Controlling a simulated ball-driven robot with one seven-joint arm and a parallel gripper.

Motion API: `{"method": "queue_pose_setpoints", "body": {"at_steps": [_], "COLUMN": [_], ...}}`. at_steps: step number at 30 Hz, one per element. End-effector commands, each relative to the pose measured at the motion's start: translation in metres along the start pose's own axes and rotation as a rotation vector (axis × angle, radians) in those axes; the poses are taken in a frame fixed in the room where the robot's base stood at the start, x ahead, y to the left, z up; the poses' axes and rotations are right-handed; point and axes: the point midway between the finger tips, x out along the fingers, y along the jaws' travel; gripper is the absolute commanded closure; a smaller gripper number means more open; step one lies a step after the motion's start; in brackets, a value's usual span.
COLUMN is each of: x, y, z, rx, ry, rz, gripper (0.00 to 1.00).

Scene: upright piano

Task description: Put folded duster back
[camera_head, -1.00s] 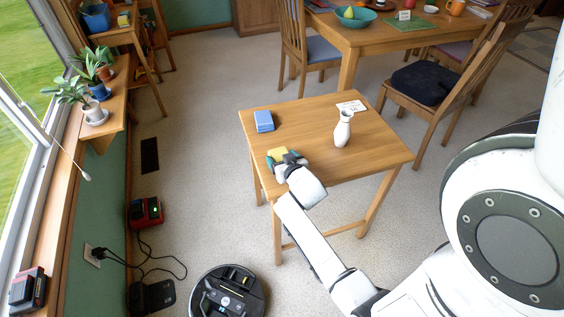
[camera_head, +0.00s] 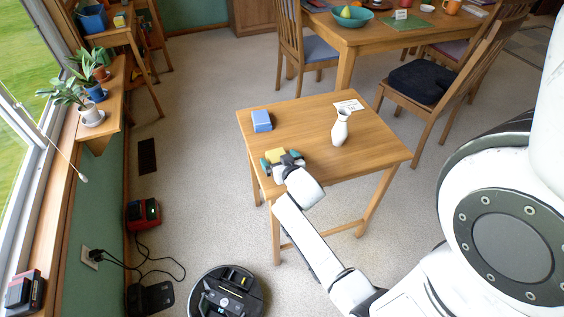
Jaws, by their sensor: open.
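A small yellow pad (camera_head: 276,155), which looks like the folded duster, lies on the small wooden table (camera_head: 316,112) near its front left edge. My gripper (camera_head: 281,160) is at the yellow pad, with its teal-tipped fingers spread to the left and right of it. The fingers look apart from the pad, but contact is too small to tell. The gripper hides the pad's near side.
A blue box-like thing (camera_head: 262,121) stands behind the pad. The table's middle is clear. A robot vacuum (camera_head: 226,293) is on the floor.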

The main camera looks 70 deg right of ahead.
Motion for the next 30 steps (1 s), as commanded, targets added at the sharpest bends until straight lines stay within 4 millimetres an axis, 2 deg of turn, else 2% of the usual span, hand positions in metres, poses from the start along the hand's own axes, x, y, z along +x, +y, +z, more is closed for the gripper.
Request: {"method": "queue_pose_setpoints", "body": {"at_steps": [5,18,26,30], "x": [-0.014,-0.097,-0.119,-0.124], "y": [0.000,0.000,-0.001,-0.012], "z": [-0.001,-0.001,-0.002,0.005], "rx": [0.000,0.000,-0.002,-0.023], "ry": [-0.001,-0.001,-0.003,-0.067], "rz": [-0.001,0.000,-0.001,-0.017], "gripper": [0.01,0.01,0.01,0.01]}}
